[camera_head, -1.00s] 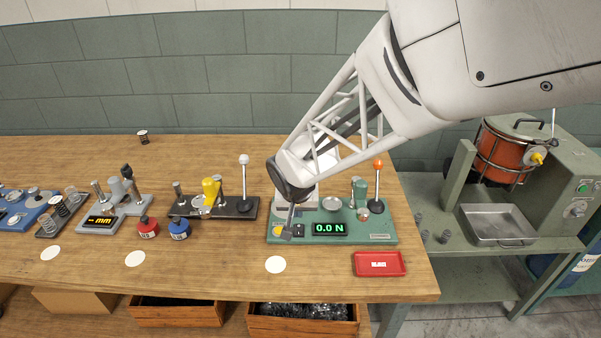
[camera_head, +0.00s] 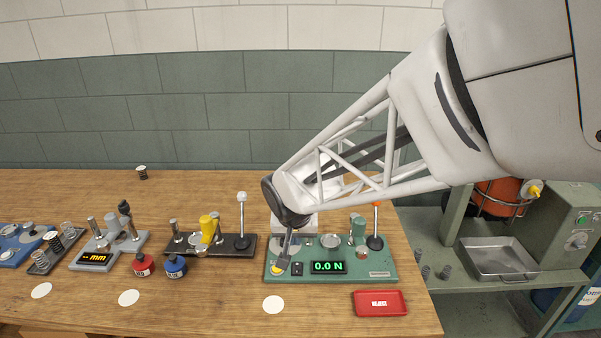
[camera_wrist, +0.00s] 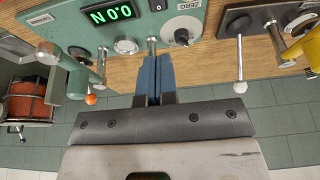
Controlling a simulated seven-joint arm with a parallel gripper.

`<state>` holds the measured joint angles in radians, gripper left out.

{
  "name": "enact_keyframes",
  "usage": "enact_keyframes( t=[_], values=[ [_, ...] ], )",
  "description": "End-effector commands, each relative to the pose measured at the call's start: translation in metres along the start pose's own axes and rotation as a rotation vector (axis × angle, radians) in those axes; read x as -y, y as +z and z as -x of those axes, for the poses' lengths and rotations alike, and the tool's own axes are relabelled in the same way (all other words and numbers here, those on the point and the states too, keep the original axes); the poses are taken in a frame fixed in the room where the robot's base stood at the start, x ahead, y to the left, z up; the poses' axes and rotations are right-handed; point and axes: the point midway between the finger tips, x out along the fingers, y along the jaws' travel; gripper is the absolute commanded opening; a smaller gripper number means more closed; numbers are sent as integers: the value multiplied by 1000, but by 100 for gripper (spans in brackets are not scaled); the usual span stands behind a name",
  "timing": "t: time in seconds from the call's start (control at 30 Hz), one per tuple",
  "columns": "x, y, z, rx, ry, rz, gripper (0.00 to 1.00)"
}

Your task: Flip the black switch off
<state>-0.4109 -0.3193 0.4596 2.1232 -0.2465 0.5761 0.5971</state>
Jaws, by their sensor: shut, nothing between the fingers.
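The green force tester (camera_head: 378,268) stands on the wooden bench, with its display (camera_head: 328,267) lit and reading 0.0 N. A small black switch (camera_head: 297,268) sits on its front, just left of the display. In the wrist view the black switch (camera_wrist: 158,5) is cut by the top edge. My gripper (camera_head: 283,265) is shut and empty, pointing down over the tester's left front, beside the switch and close to the zero dial. In the wrist view its blue fingers (camera_wrist: 158,60) are together. Contact with the tester and the switch's position cannot be told.
A lever with an orange knob (camera_head: 375,205) stands at the tester's right. A red tray (camera_head: 380,303) and a white disc (camera_head: 273,304) lie in front. A black fixture with a white-knobbed lever (camera_head: 242,197) stands to the left. Bare bench lies between these.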

Motion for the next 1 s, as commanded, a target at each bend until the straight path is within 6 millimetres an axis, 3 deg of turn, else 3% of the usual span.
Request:
enact_keyframes(
  t=[0.4,1.0],
  values=[
    [-4,-13,2,3,1,-2,0],
    [-4,-13,-7,3,2,0,0]
  ],
)
